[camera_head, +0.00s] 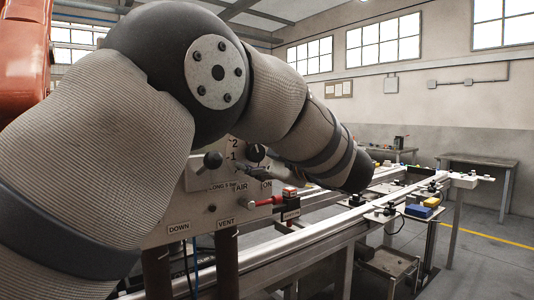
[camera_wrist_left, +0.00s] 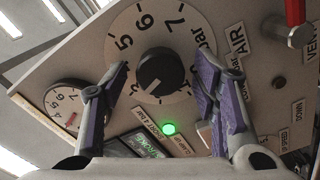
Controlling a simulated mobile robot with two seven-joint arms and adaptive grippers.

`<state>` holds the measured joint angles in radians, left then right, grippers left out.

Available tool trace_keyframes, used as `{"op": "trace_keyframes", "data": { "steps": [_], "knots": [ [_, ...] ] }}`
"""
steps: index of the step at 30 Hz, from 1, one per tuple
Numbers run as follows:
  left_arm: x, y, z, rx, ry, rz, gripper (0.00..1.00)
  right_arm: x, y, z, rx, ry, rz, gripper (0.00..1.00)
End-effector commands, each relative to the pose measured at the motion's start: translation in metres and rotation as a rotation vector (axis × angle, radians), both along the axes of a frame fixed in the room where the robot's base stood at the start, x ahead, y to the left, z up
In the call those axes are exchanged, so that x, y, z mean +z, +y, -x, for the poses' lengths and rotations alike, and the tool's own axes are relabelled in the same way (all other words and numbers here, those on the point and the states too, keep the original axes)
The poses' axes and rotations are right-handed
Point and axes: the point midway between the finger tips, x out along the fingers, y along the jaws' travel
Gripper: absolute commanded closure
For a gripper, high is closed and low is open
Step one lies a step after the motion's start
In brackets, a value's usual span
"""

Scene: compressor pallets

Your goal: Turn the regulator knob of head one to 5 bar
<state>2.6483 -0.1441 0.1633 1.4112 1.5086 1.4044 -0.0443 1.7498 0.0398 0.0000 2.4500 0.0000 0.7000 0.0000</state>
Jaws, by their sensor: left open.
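In the left wrist view, the black regulator knob (camera_wrist_left: 156,72) sits in the middle of a round pale dial (camera_wrist_left: 182,45) marked with numbers including 5, 6 and 7 and the word bar. A pale mark shows on the knob's lower left part. My left gripper (camera_wrist_left: 163,70) is open, with one finger on each side of the knob; I see gaps, and cannot tell how deep the fingers reach. In the head view my left arm hides much of the panel (camera_head: 190,236), and the gripper is mostly hidden behind it. My right gripper is not in view.
A small gauge (camera_wrist_left: 66,115) with a red needle and a lit green lamp (camera_wrist_left: 169,128) are near the knob. A red-handled valve (camera_head: 266,201) sticks out by the AIR label.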

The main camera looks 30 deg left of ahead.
Motion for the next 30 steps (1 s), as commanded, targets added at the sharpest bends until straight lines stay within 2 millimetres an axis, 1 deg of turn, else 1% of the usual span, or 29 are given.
{"op": "trace_keyframes", "data": {
  "steps": [2, 5, 6, 9, 15, 20, 26, 30],
  "knots": [
    [-0.0004, -0.0001, -0.0001, 0.000, 0.001, 0.000, 0.46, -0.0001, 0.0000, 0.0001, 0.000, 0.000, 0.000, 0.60],
    [-0.0004, -0.0002, 0.0000, 0.000, 0.001, 0.000, 0.66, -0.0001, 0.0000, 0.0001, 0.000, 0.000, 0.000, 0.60],
    [-0.0004, -0.0002, 0.0000, 0.000, 0.001, 0.000, 0.75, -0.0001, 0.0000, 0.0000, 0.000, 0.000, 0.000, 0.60],
    [-0.0004, -0.0003, 0.0000, 0.000, 0.001, 0.000, 0.94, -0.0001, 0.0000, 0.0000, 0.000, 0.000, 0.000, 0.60],
    [-0.0004, -0.0003, 0.0000, 0.001, 0.007, -0.002, 0.94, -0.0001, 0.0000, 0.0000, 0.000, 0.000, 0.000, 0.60],
    [-0.0005, -0.0004, -0.0001, 0.000, 0.048, -0.018, 0.94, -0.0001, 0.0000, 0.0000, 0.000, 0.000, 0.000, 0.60],
    [-0.0002, -0.0003, -0.0002, 0.000, 0.165, -0.066, 0.94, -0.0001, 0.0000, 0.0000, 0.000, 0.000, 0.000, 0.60],
    [0.0000, -0.0005, -0.0007, 0.000, 0.283, -0.115, 0.94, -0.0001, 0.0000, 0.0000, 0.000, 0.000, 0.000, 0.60]
  ]
}}
